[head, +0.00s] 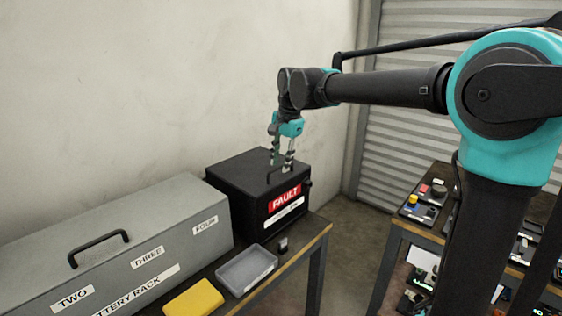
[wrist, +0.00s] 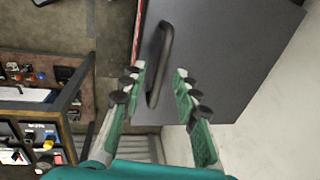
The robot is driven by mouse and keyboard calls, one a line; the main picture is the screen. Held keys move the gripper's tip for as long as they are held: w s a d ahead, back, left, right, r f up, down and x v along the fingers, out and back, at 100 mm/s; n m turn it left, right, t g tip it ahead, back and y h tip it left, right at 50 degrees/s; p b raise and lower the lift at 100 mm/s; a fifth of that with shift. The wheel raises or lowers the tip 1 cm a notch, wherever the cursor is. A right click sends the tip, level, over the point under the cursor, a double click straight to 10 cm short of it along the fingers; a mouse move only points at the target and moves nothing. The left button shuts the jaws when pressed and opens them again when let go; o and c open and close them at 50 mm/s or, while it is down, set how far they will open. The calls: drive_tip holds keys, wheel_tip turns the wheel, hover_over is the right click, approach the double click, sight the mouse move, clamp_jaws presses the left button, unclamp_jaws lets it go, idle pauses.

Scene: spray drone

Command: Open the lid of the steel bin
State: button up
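The dark box-shaped bin (head: 240,168) stands on the bench with its flat lid closed. Its front has a red FAULT label (head: 285,199) and a white label too small to read. In the wrist view, the lid (wrist: 225,45) carries a dark bar handle (wrist: 160,62). My gripper (head: 281,164) points down over the lid at the handle. In the wrist view, my gripper's (wrist: 160,70) two fingers are apart, with the handle between them in the picture, nearer the left finger. I see no grip on the handle; the exact height gap is unclear.
A grey battery rack (head: 120,250) with its own handle stands left of the bin. A grey tray (head: 246,270), a yellow item (head: 193,299) and a small dark item (head: 283,244) lie in front. A wall is behind. Another cluttered table (head: 440,230) stands right, across a floor gap.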

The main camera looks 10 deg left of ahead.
drive_tip(key=shift+f, duration=0.1)
drive_tip(key=shift+c, duration=0.6)
clamp_jaws()
